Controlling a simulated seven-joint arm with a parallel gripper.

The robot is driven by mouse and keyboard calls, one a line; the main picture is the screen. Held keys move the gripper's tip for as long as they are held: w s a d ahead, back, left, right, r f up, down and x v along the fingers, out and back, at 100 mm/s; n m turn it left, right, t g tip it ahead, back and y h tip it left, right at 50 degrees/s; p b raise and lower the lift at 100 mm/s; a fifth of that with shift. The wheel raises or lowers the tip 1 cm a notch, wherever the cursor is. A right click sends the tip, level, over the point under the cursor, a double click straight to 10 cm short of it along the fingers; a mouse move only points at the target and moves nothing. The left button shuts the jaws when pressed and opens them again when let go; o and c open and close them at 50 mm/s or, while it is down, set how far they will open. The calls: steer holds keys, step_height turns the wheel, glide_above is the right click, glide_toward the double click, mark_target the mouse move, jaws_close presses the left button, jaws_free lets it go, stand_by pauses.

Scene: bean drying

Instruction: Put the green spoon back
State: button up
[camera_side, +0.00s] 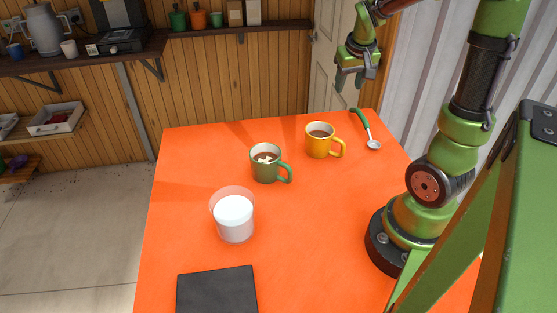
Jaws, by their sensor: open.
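The green spoon (366,128) has a green handle and a metal bowl. It lies on the orange table near the far right edge, its handle pointing toward the back and its bowl toward the front. My gripper (355,82) is open and empty. It hangs in the air above the far end of the table, pointing down, apart from the spoon and a little to the left of its handle in the picture.
A yellow mug (320,140) stands left of the spoon, and a green mug (266,164) further left, both with dark drink. A glass of white contents (234,216) and a black mat (217,291) are nearer. The orange table's (320,245) front middle is clear.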

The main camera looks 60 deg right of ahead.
steer(key=s+a+r+n+t+y, duration=0.1)
steer(key=a+r, duration=0.1)
steer(key=a, duration=0.7)
steer(key=s+a+r+n+t+y, duration=0.1)
steer(key=a+r+t+y, duration=0.1)
steer(key=a, duration=0.7)
steer(key=s+a+r+n+t+y, duration=0.1)
steer(key=s+a+r+n+y, duration=0.1)
steer(key=a, duration=0.7)
steer(key=shift+a+r+t, duration=0.35)
steer(key=shift+r+t, duration=0.05)
steer(key=shift+r, duration=0.1)
steer(key=shift+c, duration=0.2)
steer(key=shift+c, duration=1)
